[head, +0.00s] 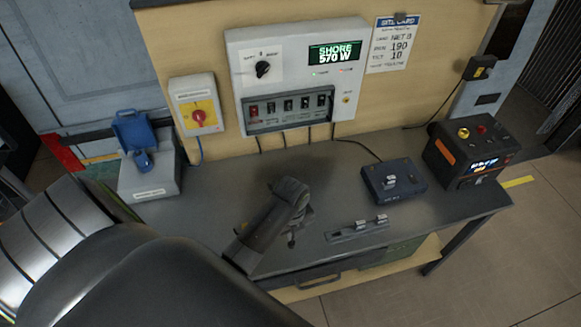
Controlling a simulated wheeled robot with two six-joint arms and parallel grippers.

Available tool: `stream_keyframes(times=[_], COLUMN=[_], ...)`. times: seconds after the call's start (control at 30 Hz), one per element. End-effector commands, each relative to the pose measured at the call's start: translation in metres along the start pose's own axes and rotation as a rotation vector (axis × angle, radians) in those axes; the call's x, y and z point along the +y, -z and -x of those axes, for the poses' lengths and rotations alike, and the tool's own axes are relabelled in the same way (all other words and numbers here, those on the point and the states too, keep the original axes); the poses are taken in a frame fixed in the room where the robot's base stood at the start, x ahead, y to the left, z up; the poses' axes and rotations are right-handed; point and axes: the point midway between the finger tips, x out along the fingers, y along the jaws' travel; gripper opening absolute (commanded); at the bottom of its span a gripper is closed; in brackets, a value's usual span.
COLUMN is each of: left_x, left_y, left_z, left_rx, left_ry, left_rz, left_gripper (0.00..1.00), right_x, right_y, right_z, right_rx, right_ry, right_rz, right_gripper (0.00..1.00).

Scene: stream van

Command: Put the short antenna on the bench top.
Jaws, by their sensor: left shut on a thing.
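The grey bench top (225,185) runs across the middle of the head view. My left arm comes in from the lower left and fills much of the foreground. Its dark grey gripper (293,235) is over the front middle of the bench, pointing down. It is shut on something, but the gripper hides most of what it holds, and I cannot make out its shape. I cannot pick out the short antenna for certain. I cannot tell whether the held thing touches the bench. My right gripper is not in view.
A low rail with silver fittings (345,235) lies right of the gripper. A dark blue box (405,190) and a black unit with lit display (455,160) stand further right. A grey box with blue cap (150,182) stands at left. The back middle is clear.

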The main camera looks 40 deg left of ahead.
Motion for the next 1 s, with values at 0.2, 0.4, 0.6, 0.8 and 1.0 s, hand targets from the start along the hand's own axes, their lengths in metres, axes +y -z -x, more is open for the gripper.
stream_keyframes(times=[0.2, 0.4, 0.6, 0.8, 1.0], left_x=[0.001, 0.000, 0.000, 0.000, 0.000], left_y=[0.001, 0.001, 0.001, 0.001, 0.001], left_z=[-0.026, -0.032, -0.033, -0.035, -0.035], left_rx=[0.003, 0.001, 0.001, 0.001, 0.001], left_ry=[-0.003, 0.000, -0.001, 0.000, -0.001], left_rz=[0.000, 0.000, 0.000, 0.000, 0.000], left_gripper=[0.00, 0.00, 0.00, 0.25, 0.29], right_x=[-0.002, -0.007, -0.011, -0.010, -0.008], right_y=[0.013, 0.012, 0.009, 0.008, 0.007], right_z=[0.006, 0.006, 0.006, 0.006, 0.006], right_rx=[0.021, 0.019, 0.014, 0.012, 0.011], right_ry=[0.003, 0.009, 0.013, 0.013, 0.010], right_rz=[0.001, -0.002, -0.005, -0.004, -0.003], right_gripper=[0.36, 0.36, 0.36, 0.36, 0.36])
